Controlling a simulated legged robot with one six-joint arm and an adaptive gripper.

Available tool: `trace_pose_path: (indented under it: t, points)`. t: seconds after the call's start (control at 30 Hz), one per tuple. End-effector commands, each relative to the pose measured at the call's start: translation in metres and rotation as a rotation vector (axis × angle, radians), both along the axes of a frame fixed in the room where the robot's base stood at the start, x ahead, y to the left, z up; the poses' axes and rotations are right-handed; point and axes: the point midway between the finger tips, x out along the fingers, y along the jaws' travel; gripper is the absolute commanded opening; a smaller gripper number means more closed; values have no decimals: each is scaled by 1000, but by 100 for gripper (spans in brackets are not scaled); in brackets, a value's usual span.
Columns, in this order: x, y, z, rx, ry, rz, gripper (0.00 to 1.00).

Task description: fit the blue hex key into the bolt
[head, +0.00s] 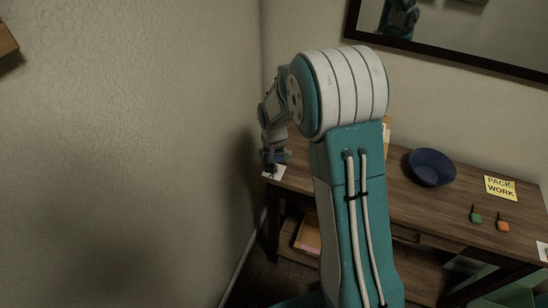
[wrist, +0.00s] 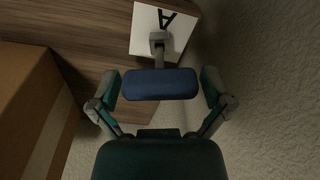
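The blue hex key's thick blue handle (wrist: 160,84) lies between the two fingers of my gripper (wrist: 160,86) in the wrist view, with a finger against each end. Its grey shaft (wrist: 159,61) runs away from me toward a grey blocky piece (wrist: 157,40) over a white card marked A (wrist: 143,22). This piece looks like the bolt; whether the shaft's tip is inside it I cannot tell. In the head view my gripper (head: 275,156) is small, above the card (head: 274,172) at the desk's left end.
The wooden desk (head: 408,211) stands close to the wall on the left. A dark blue bowl (head: 432,168), a yellow PACK WORK note (head: 501,188), a green piece (head: 476,217) and an orange piece (head: 503,226) are to the right. A brown box-like surface (wrist: 30,100) fills the wrist view's left.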

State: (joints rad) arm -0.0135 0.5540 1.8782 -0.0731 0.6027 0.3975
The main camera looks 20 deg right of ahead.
Motion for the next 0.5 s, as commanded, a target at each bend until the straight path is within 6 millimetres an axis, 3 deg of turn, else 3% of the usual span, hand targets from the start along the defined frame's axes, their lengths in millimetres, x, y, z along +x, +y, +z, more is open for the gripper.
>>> trace_pose_path:
  t: [0.27,0.5]
  points:
    - [0,0,4,0,-1,0,100]
    - [-3,2,43,-1,-6,0,100]
